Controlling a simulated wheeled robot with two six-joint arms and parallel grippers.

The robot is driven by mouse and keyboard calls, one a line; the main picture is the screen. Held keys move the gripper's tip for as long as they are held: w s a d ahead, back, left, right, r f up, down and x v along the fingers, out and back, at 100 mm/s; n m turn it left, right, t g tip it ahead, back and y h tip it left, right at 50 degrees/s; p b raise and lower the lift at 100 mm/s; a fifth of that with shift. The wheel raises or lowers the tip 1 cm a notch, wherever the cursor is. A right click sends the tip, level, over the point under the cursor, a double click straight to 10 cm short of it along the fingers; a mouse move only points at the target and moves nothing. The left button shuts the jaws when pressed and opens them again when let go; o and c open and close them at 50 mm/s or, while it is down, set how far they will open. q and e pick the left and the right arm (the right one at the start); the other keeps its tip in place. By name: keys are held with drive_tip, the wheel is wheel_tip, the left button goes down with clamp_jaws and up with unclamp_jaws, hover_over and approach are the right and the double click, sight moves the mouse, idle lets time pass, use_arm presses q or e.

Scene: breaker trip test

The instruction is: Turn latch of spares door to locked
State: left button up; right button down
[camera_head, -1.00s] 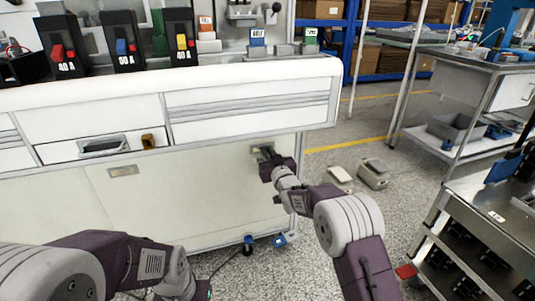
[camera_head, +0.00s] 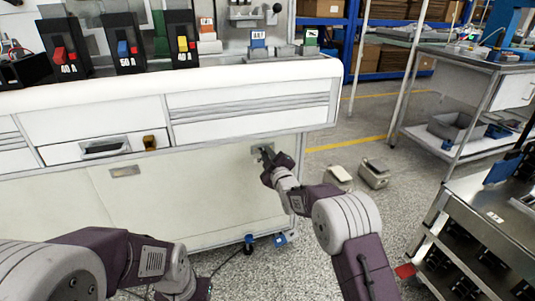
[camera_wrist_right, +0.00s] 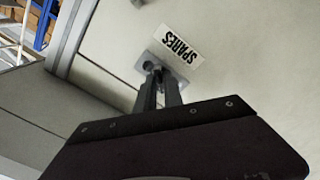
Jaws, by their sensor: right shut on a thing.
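The spares door (camera_head: 220,195) is the pale lower panel on the right of the bench front, and it looks closed. Its label reads SPARES in the right wrist view (camera_wrist_right: 180,47). The latch plate (camera_head: 258,149) is grey and sits near the door's upper right corner; it also shows in the right wrist view (camera_wrist_right: 143,62). My right gripper (camera_head: 266,156) is at the latch, its two fingers (camera_wrist_right: 158,85) shut on the small latch knob (camera_wrist_right: 150,67). The fingers hide most of the knob. My left arm comes in at lower left; its gripper's fingers do not show.
Above the door is a drawer row (camera_head: 250,108) and the white bench edge (camera_head: 200,82) with breakers on top. A blue caster (camera_head: 249,240) stands below. A grey metal cart (camera_head: 480,215) is at right.

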drive_tip(key=n, duration=0.4)
drive_tip(key=shift+f, duration=0.1)
drive_tip(key=shift+n, duration=1.8)
drive_tip(key=c, duration=1.5)
unclamp_jaws()
drive_tip(key=shift+o, duration=0.2)
